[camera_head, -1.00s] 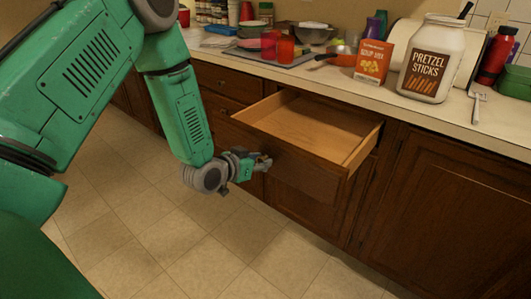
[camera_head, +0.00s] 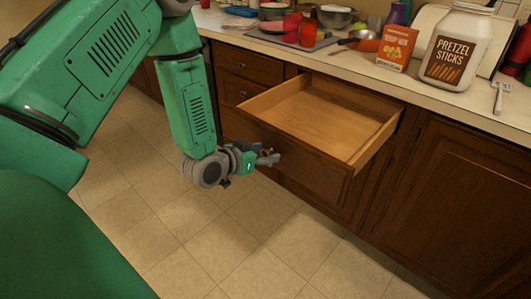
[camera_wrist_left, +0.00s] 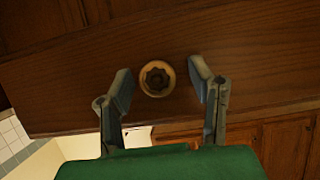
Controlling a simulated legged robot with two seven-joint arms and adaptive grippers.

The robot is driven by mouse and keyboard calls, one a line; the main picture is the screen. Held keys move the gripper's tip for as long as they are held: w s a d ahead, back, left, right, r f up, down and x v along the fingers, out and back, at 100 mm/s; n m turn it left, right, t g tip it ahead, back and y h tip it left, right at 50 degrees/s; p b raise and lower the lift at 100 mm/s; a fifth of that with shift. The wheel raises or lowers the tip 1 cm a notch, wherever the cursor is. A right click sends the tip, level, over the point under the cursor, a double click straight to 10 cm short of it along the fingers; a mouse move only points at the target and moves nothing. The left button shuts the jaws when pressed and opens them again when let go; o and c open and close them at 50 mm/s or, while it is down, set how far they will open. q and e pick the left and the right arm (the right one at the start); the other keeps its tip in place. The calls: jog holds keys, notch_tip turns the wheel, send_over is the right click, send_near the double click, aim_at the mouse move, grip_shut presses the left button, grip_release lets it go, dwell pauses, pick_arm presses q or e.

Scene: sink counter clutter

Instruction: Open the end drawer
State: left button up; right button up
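The end drawer (camera_head: 325,115) is wooden, pulled well out from the cabinet, and its visible inside is empty. My left gripper (camera_head: 267,157) is at the left part of the drawer's front panel (camera_head: 305,166). The left wrist view shows a round knob (camera_wrist_left: 156,78) with a dark centre on the wooden front. My left gripper's two fingers (camera_wrist_left: 164,88) are spread on either side of the knob, with a visible gap on each side. The fingers are open. My right gripper is in neither view.
Closed drawers (camera_head: 245,66) lie left of the open drawer and a closed cabinet door (camera_head: 455,205) lies right. The countertop above holds a pretzel jar (camera_head: 457,50), an orange box (camera_head: 396,47), red cups and bowls. The tiled floor (camera_head: 240,230) in front is clear.

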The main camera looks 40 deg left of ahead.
pick_arm(q)
jog(key=v, duration=0.7)
jog(key=shift+s, duration=0.2)
dwell(0.5)
jog(key=s+d+f+g, duration=0.6)
jog(key=s+f, duration=0.1)
jog(key=f, duration=0.4)
jog(key=s+d+f+g, duration=0.2)
jog(key=s+f+g, duration=0.1)
jog(key=s, duration=0.5)
jog(key=s+d+f+g+y, duration=0.1)
jog(key=s+d+f+g, duration=0.1)
jog(key=s+f, duration=0.3)
jog(key=s+g, duration=0.1)
jog(key=s, duration=0.2)
jog(key=shift+d+g, duration=0.25)
jog(key=shift+g, duration=0.15)
jog(key=shift+s+f, duration=0.1)
